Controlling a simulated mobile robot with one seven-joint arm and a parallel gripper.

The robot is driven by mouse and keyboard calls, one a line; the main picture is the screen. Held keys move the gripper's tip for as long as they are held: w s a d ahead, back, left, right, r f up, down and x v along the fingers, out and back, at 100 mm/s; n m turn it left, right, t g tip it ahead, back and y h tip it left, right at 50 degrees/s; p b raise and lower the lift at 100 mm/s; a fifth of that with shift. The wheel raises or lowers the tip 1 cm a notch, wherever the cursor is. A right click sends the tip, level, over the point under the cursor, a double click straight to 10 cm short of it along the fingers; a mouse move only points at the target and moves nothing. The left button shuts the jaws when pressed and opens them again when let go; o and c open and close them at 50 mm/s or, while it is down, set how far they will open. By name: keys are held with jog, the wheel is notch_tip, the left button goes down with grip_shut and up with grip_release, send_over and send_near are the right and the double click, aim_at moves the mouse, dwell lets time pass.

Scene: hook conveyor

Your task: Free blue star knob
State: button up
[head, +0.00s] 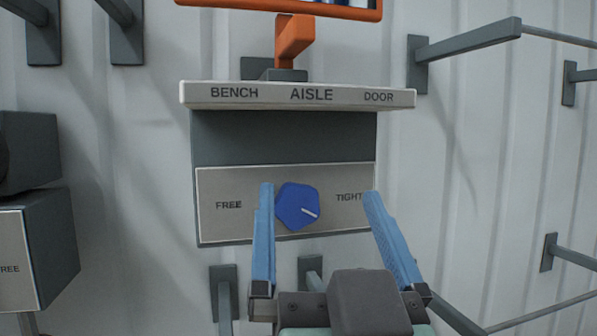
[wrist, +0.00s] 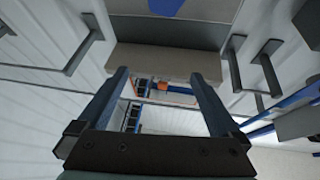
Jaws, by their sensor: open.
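The blue star knob (head: 298,206) sits on a pale panel (head: 335,222) marked FREE on its left and TIGHT on its right. A white line on the knob points to the lower right. My gripper (head: 317,193) is open, with its blue fingers on either side of the knob in the head view. The left finger appears close to the knob's left edge, and the right finger is farther off. I cannot tell whether either touches it. In the wrist view, the knob's blue edge (wrist: 165,7) shows at the top, beyond the open fingers (wrist: 160,76).
A ledge (head: 297,105) marked BENCH, AISLE and DOOR juts out above the panel, with an orange bracket (head: 292,42) over it. Grey wall arms (head: 470,40) stick out at the upper right. Another box (head: 35,245) stands at the left.

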aim_at(298, 211)
jog(key=w+f+g+y+p, duration=0.1)
jog(key=w+g+p, duration=0.1)
jog(key=w+p, duration=0.1)
jog(key=w+a+f+g+p, duration=0.1)
jog(key=w+g+p, duration=0.1)
jog(key=w+p, duration=0.2)
jog(key=w+a+f+g+y+p, duration=0.1)
jog(key=w+p, duration=0.3)
jog(key=w, duration=0.2)
jog(key=shift+f+g+y, duration=0.3)
jog(key=shift+g, duration=0.1)
jog(key=c, duration=1.3)
jog(key=shift+o, duration=0.2)
